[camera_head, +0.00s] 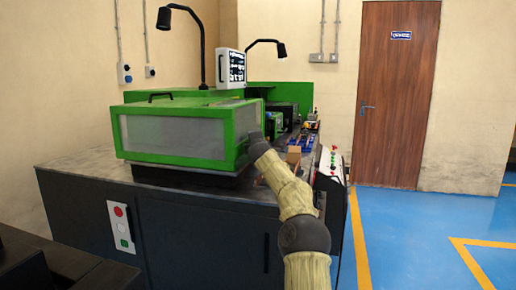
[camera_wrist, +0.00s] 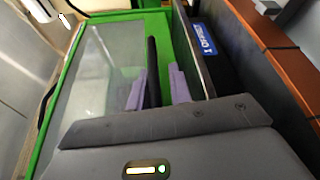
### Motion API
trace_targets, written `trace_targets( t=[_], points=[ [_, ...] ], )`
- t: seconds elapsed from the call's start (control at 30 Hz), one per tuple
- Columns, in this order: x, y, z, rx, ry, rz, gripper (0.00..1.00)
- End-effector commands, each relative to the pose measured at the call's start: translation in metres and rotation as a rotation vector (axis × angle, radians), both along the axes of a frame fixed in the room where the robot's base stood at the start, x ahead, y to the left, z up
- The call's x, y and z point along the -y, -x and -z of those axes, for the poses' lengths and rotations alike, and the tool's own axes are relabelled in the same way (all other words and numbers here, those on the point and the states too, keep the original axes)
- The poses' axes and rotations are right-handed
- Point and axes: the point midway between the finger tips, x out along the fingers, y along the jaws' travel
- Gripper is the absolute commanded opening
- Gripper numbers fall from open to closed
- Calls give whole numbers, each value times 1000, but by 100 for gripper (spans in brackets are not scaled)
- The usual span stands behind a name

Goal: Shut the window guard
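The window guard (camera_head: 172,136) is a green-framed box with clear panes on the dark machine bench, left of centre in the head view. In the wrist view its clear pane (camera_wrist: 98,75) and green frame (camera_wrist: 158,20) fill the left and middle. A black bar handle (camera_wrist: 152,70) stands by the frame. My gripper (camera_wrist: 157,90) has its two purple-grey fingers apart, one on each side of the handle. The left finger looks close against it and a narrow gap shows on the right. In the head view my arm reaches the guard's right end and hides the fingers.
The bench (camera_head: 200,225) has a red and green button panel (camera_head: 121,226) on its front. A white control box (camera_head: 330,168) stands at its right edge. Small blue and yellow parts (camera_head: 302,140) lie behind my arm. Blue floor (camera_head: 410,235) is clear at right.

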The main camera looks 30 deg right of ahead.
Motion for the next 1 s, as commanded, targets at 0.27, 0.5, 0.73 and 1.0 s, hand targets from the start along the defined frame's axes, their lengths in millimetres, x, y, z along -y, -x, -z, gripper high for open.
trace_targets(
  t=[0.27, 0.5, 0.73, 1.0],
  points=[
    [-10, 23, 1, 1, 5, 3, 20],
    [-23, 51, -2, 1, 5, 4, 20],
    [-36, 78, -5, 1, 5, 4, 20],
    [-53, 111, -9, 1, 5, 5, 20]
  ],
)
